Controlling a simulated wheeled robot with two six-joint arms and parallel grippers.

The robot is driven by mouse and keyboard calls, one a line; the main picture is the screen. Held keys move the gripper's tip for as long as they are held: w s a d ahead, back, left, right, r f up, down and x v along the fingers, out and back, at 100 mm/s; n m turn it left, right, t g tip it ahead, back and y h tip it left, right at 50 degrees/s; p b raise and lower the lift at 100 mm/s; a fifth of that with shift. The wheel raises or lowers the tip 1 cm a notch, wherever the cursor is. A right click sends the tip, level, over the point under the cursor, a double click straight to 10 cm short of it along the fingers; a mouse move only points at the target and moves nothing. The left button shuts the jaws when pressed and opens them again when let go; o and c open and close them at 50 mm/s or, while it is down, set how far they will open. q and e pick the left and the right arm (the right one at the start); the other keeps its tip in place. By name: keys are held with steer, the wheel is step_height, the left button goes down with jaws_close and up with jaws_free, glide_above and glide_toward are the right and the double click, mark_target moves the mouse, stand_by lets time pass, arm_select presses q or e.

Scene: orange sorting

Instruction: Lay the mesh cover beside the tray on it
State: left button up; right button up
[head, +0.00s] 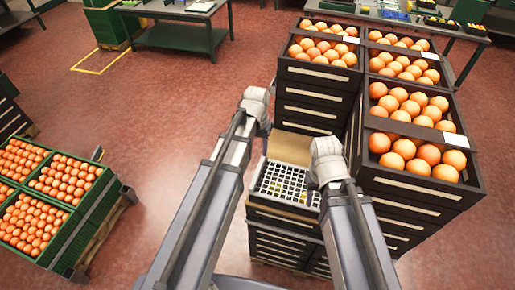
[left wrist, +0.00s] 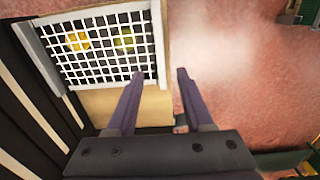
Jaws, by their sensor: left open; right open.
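The white mesh cover (head: 284,184) lies flat over the light grey tray (head: 253,190) on top of a dark crate stack between my arms. In the left wrist view, the mesh cover (left wrist: 100,48) spans the tray (left wrist: 40,52), and a yellow and a greenish thing show through its holes. My left gripper (head: 262,122) is at the far left of the tray; its open, empty fingers (left wrist: 158,75) are apart, near the cover's edge. My right gripper (head: 320,172) is at the tray's right side, open, its fingertips mostly hidden by its wrist.
A bare tan board (head: 289,147) lies behind the tray. Tall dark crates of oranges (head: 420,188) stand close on the right. Green crates of oranges (head: 100,190) stand at the left. Red floor (head: 180,120) is clear between them.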

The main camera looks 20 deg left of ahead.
arm_select(q)
steer(key=shift+r, duration=0.4)
steer(key=s+d+m+y, duration=0.1)
steer(key=s+d+m, duration=0.2)
steer(key=s+d, duration=0.7)
steer(key=s, duration=0.4)
steer(key=shift+s+d, duration=0.15)
steer(key=shift+d, duration=0.15)
